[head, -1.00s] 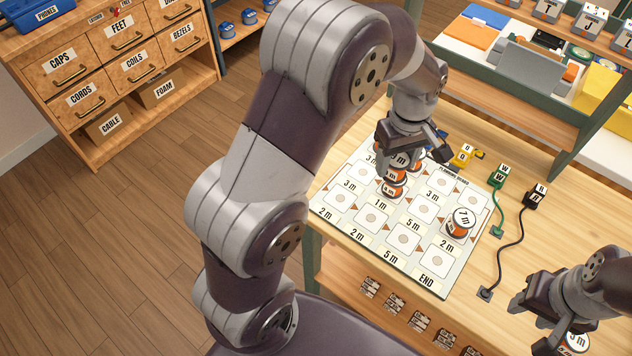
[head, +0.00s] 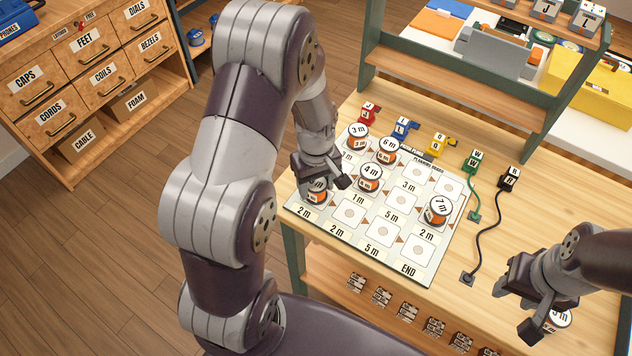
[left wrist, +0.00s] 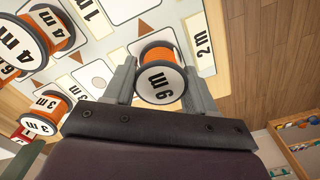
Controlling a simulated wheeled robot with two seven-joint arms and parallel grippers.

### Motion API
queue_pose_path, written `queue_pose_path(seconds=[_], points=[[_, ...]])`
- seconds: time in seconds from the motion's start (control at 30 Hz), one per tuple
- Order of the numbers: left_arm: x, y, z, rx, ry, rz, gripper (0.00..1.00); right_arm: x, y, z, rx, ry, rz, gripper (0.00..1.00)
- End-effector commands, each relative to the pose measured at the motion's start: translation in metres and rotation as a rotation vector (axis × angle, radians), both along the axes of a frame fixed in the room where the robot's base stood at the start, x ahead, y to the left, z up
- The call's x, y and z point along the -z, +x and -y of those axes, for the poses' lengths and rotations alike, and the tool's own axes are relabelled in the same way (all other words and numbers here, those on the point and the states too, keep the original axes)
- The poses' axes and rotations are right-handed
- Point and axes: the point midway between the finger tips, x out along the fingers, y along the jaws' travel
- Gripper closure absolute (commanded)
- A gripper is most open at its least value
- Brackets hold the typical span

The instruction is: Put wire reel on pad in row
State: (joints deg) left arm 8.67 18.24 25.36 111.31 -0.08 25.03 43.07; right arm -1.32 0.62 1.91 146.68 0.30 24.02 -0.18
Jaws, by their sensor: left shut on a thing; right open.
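My left gripper (head: 322,184) is shut on an orange wire reel (head: 316,190) with a white top. In the left wrist view the held reel (left wrist: 160,78) sits between both fingers, and its label looks like 9 m. It is at the left side of the planning board (head: 432,262), over a pad near the "2 m" mark. I cannot tell whether it touches the pad. Other reels stand on the board: 3 m (head: 358,133), 6 m (head: 388,147), 4 m (head: 370,175) and 7 m (head: 438,211). My right gripper (head: 520,306) is open at the right, beside another reel (head: 559,320).
Red (head: 368,112), blue (head: 404,127), yellow (head: 440,144), green (head: 474,159) and black (head: 509,176) lettered plugs line the board's back. A black cord (head: 492,240) lies on the table. A shelf (head: 460,95) rises behind. Several board pads are bare.

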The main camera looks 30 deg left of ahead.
Motion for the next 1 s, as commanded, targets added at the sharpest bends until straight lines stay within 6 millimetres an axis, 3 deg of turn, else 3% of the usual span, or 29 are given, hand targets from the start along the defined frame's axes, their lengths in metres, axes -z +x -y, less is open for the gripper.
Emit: queue_pose_path(seconds=[0.1,0.13,0.2,0.47,0.57,0.83,1.0], points=[[0.004,0.000,0.000,0.000,0.000,0.000,0.77,0.002,0.000,0.000,0.000,0.000,0.000,0.57],[0.003,0.000,0.000,0.000,0.000,0.000,0.35,0.001,0.000,0.000,0.000,0.000,0.000,0.57],[0.003,0.000,0.000,0.000,0.000,0.000,0.19,0.001,0.000,0.000,0.000,0.000,0.000,0.57],[0.001,0.000,0.000,0.000,0.000,0.000,0.19,0.001,0.000,0.000,0.000,0.000,0.000,0.57],[-0.008,0.001,0.000,0.000,0.000,0.003,0.19,-0.001,0.000,0.000,0.000,0.000,0.000,0.57],[-0.079,0.001,0.000,0.000,0.001,0.006,0.19,-0.006,0.000,0.000,0.000,0.000,0.000,0.57],[-0.110,0.001,0.000,0.000,0.000,0.003,0.19,-0.008,0.000,0.000,0.000,0.000,0.000,0.57]])
